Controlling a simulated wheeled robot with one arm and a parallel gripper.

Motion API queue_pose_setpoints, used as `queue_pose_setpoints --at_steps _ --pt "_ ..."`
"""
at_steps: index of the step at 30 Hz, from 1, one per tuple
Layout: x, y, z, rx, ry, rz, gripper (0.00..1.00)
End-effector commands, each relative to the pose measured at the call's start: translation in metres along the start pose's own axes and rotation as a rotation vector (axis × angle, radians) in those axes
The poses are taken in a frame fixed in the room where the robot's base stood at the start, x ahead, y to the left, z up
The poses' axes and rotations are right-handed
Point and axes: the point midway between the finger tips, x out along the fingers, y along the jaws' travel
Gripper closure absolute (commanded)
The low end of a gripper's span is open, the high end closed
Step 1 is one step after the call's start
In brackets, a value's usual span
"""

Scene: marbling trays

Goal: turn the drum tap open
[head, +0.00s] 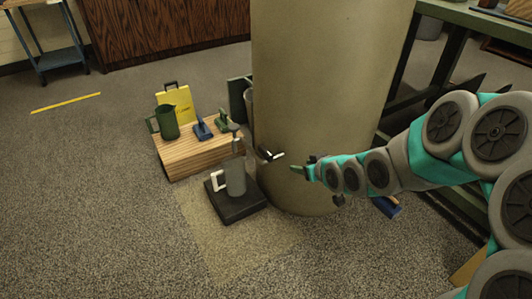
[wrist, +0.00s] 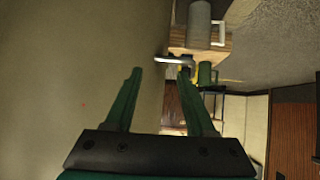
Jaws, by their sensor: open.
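The drum (head: 325,90) is a large beige cylinder standing on the floor; its wall also fills the left of the wrist view (wrist: 70,60). The tap's metal lever (head: 275,156) sticks out to the right from the tap on the drum's near left side. In the wrist view the lever (wrist: 172,60) lies crosswise just beyond the fingertips. My gripper (head: 302,168) is a short way right of the lever. Its two green fingers (wrist: 160,72) are apart, with nothing held between them. Whether a finger touches the lever cannot be told.
A grey jug (head: 236,178) with a pale handle stands on a dark block (head: 238,208) below the tap. Floor at left is clear.

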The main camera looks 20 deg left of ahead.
Motion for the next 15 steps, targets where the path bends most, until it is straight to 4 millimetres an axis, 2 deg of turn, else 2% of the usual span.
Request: queue_pose_setpoints --at_steps 1,4,9,15 --pt "0.019 -0.012 -0.004 -0.01 0.052 -0.032 0.45" --pt "0.039 -0.03 -0.022 -0.024 0.158 -0.074 0.45" --pt "0.054 -0.047 -0.038 -0.032 0.259 -0.113 0.45" --pt "0.069 -0.052 -0.044 -0.033 0.279 -0.123 0.45"
